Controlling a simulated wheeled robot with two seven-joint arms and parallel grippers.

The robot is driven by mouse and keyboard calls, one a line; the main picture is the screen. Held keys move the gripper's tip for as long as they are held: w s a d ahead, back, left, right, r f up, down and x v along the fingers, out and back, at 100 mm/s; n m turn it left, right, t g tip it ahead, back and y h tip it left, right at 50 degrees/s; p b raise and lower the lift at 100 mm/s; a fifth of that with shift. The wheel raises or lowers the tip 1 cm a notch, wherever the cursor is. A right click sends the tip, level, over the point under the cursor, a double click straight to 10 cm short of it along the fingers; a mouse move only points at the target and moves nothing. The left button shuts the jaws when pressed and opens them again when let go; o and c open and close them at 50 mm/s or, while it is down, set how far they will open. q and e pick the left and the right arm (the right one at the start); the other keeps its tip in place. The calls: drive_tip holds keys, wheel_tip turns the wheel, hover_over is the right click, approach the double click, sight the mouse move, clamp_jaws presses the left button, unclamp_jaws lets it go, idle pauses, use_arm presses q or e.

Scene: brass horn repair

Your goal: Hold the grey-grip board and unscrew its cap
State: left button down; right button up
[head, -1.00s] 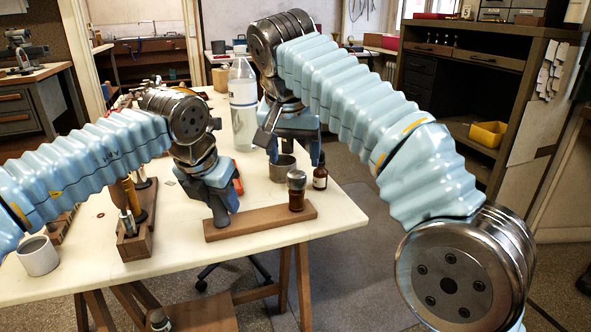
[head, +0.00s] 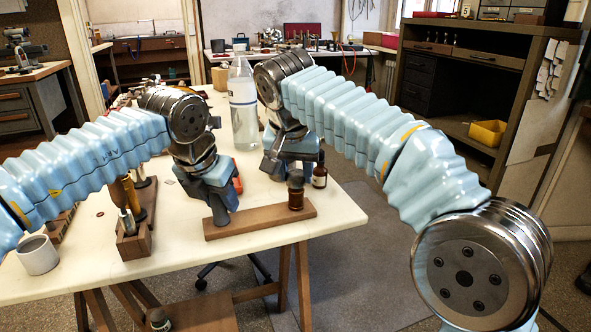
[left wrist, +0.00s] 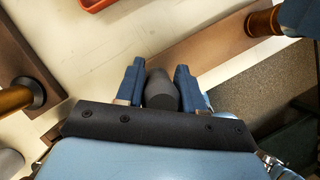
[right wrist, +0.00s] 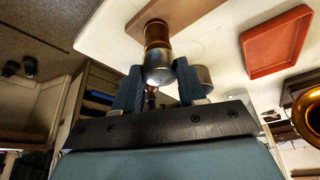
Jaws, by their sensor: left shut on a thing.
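The wooden board (head: 260,221) lies along the table's front edge. Its grey grip (left wrist: 160,91) stands at the left end, between the fingers of my left gripper (left wrist: 160,80), which is shut on it. At the board's right end stands a brown cylinder (head: 296,199) with a metallic cap (right wrist: 158,66). My right gripper (right wrist: 158,75) is over this end, its fingers on either side of the cap with some gap showing. The gripper looks open. In the head view the right fingertips sit just behind and above the cap, and contact cannot be made out.
A small brown bottle (head: 320,171) stands right behind the capped cylinder. A metal cup (right wrist: 202,77) is close to my right finger. A clear bottle (head: 243,105), a tool rack (head: 133,246), a white mug (head: 38,256) and a red tray (right wrist: 275,43) are on the table.

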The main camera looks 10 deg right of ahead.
drive_tip(key=shift+c, duration=1.2)
drive_tip(key=o, duration=0.3)
drive_tip(key=c, duration=0.4)
drive_tip(key=n+y, duration=0.1)
drive_tip(key=n, duration=0.2)
drive_tip(key=shift+d, duration=0.2)
drive_tip(key=shift+c, duration=0.2)
drive_tip(key=shift+n+y, duration=0.5)
drive_tip(key=shift+n, duration=0.6)
drive_tip(key=shift+a, duration=0.1)
drive_tip(key=n+y, duration=0.1)
drive_tip(key=n, duration=0.3)
drive_tip(key=shift+d+y, duration=0.2)
drive_tip(key=shift+y, duration=0.2)
drive_tip(key=shift+n+g, duration=0.3)
drive_tip(key=shift+n, duration=0.3)
